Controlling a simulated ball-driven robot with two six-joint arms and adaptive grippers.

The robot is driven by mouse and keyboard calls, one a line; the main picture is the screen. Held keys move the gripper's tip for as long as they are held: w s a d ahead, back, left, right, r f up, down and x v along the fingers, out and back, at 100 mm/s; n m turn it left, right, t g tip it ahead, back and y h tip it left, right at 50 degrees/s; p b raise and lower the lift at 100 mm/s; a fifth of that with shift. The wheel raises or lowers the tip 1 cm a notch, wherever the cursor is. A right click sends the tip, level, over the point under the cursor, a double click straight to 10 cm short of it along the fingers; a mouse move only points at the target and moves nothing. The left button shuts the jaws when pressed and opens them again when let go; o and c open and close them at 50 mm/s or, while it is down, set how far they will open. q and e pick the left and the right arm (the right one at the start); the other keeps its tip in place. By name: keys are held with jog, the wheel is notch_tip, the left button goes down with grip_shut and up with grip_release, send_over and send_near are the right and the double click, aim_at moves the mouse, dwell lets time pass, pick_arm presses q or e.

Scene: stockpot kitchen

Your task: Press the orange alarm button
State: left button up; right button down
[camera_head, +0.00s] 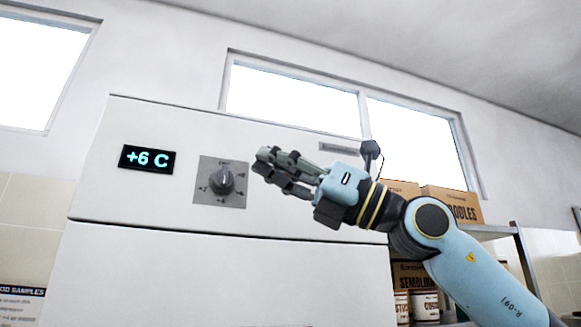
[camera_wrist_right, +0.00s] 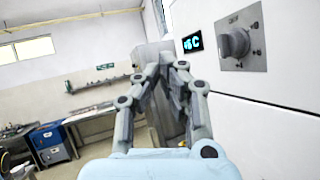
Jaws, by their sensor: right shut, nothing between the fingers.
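No orange alarm button shows in either view. My right gripper (camera_head: 262,167) is raised in front of the tall white cabinet (camera_head: 150,265), its fingers pointing left. It is shut and empty, just right of a dark knob (camera_head: 222,180) on a grey plate in the head view. In the right wrist view the fingertips (camera_wrist_right: 166,66) are together, and the knob (camera_wrist_right: 234,43) is to their right, apart from them. My arm and hand cover part of the cabinet front. My left gripper is in neither view.
A display (camera_head: 147,159) reading "+6 C" is left of the knob. Boxes (camera_head: 455,205) and jars (camera_head: 425,305) stand on a shelf behind my arm.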

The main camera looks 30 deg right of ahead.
jog(key=d+r+n+t+h, duration=0.1)
jog(key=d+r+t+h, duration=0.3)
jog(key=d+r+h, duration=0.3)
jog(key=d+h, duration=0.1)
jog(key=h, duration=0.3)
jog(key=shift+d+r+t, duration=0.2)
jog(key=shift+r+t, duration=0.05)
jog(key=shift+t, duration=0.15)
jog(key=w+d+p, duration=0.2)
jog(key=w+p, duration=0.4)
jog(key=w, duration=0.2)
jog(key=shift+w, duration=0.25)
jog(key=shift+w, duration=0.1)
dwell(0.5)
jog(key=shift+w+d+p, duration=0.1)
jog(key=shift+w+p, duration=0.2)
jog(key=shift+w, duration=0.05)
